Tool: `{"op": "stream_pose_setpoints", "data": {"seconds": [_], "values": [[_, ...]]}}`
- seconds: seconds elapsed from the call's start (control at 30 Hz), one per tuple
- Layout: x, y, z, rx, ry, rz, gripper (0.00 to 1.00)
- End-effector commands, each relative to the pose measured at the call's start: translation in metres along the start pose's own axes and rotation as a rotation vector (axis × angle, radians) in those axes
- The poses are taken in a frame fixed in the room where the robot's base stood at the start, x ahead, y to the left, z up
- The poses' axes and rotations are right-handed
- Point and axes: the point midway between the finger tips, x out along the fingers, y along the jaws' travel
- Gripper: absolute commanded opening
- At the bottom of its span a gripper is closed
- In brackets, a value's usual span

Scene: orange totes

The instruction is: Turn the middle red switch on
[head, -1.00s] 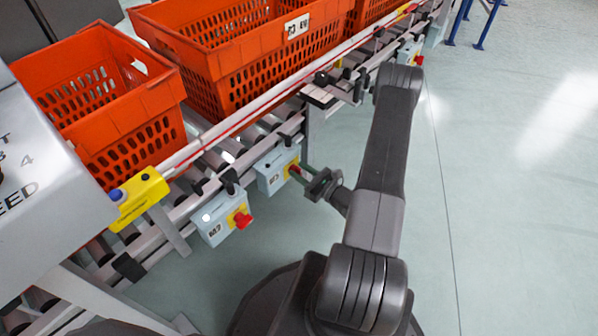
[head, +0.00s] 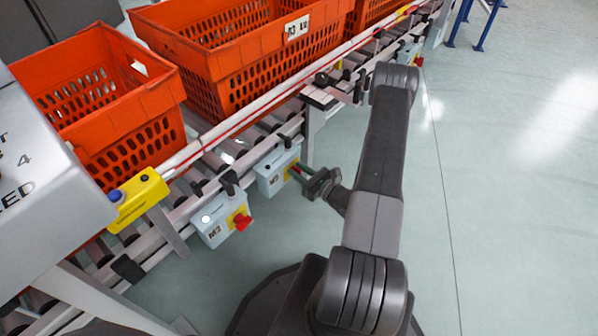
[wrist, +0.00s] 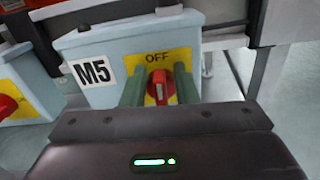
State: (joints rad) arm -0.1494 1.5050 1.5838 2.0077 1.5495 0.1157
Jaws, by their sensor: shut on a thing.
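In the wrist view the red switch (wrist: 162,88) sits on a yellow plate (wrist: 183,57) marked OFF, on a pale blue box (wrist: 118,57) labelled M5. The white line on its knob stands about upright below the word OFF. My gripper (wrist: 158,80) has its green fingers on either side of the knob and is shut on it. In the head view this box (head: 278,172) hangs on the conveyor side, and my gripper (head: 299,174) reaches it from the right. The fingers mostly hide the knob there.
A similar box (head: 218,221) with a red switch (head: 242,221) hangs to the left; its switch also shows in the wrist view (wrist: 6,105). Another box (head: 410,54) is farther along the conveyor rail (head: 240,118). Orange totes (head: 125,130) stand above. The floor at right is clear.

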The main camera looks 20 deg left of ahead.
Motion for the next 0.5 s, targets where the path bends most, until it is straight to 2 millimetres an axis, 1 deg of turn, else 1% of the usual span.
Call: {"op": "stream_pose_setpoints", "data": {"seconds": [0.27,0.5], "values": [[-0.0001,-0.0036,-0.0021,0.200,0.002,0.000,0.04],[-0.0001,-0.0072,-0.0037,0.429,0.003,-0.001,0.04]]}}
